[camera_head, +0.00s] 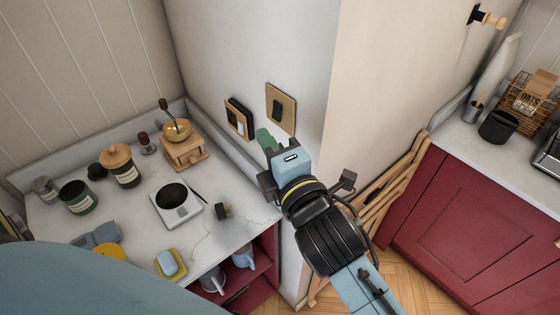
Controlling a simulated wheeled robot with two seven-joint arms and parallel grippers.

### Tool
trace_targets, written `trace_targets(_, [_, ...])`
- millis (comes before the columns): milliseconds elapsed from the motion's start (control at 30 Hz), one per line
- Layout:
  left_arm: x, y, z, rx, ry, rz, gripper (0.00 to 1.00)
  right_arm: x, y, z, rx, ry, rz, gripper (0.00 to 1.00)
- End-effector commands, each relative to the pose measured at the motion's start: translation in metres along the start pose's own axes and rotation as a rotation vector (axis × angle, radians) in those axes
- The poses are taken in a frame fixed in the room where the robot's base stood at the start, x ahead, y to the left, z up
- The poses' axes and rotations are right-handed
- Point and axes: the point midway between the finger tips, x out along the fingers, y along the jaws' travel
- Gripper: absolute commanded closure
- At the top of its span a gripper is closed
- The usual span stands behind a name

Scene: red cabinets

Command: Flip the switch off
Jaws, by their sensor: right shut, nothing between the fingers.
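A brass wall plate (281,110) with a black switch (277,111) is on the white wall in the middle of the head view. In the picture the fingertips are just below and between the two plates. I cannot tell whether they touch the wall or which way either switch is set. My left gripper is not in view.
A marble counter (130,215) on the left holds a coffee grinder (183,145), a scale (175,203), jars and a sponge (171,262). Wooden folded slats (390,195) lean behind my right arm. Red cabinets (465,215) stand on the right.

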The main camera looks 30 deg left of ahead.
Motion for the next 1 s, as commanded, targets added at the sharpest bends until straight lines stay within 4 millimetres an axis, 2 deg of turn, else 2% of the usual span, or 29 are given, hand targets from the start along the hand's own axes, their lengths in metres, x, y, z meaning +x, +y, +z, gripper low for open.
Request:
trace_targets(100, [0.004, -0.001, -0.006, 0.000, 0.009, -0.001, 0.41, -0.021, -0.001, -0.001, 0.000, 0.002, 0.000, 1.00])
trace_targets(333, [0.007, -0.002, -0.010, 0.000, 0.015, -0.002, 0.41, -0.046, 0.002, -0.001, 0.000, 0.001, 0.000, 1.00])
trace_targets(500, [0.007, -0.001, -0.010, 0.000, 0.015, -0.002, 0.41, -0.052, 0.003, -0.001, 0.001, 0.001, 0.000, 1.00])
trace_targets(1000, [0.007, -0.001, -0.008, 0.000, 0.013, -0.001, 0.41, -0.052, 0.002, 0.000, 0.006, -0.001, -0.002, 1.00])
